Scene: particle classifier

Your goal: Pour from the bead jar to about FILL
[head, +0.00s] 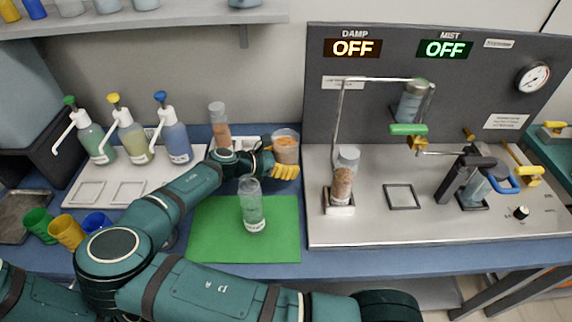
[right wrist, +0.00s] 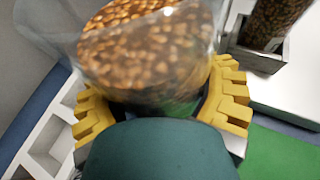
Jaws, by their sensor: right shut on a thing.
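My right gripper (head: 285,172), with yellow fingers, is shut on a clear jar of orange-brown beads (head: 286,149), above the back edge of the green mat. In the right wrist view the bead jar (right wrist: 150,50) is held between the yellow fingers (right wrist: 162,112), its beads close to the camera. A clear column with brown beads in its lower part (head: 343,185) stands in a small holder on the steel bench, right of the held jar. It also shows in the right wrist view (right wrist: 280,18). No FILL mark is readable. My left gripper is out of view.
A clear labelled bottle (head: 252,208) stands on the green mat (head: 210,245). Several pump bottles (head: 133,140) and a tube of brown grains (head: 219,125) stand behind my arm. A thin metal frame (head: 336,130) rises behind the column. DAMP and MIST both read OFF.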

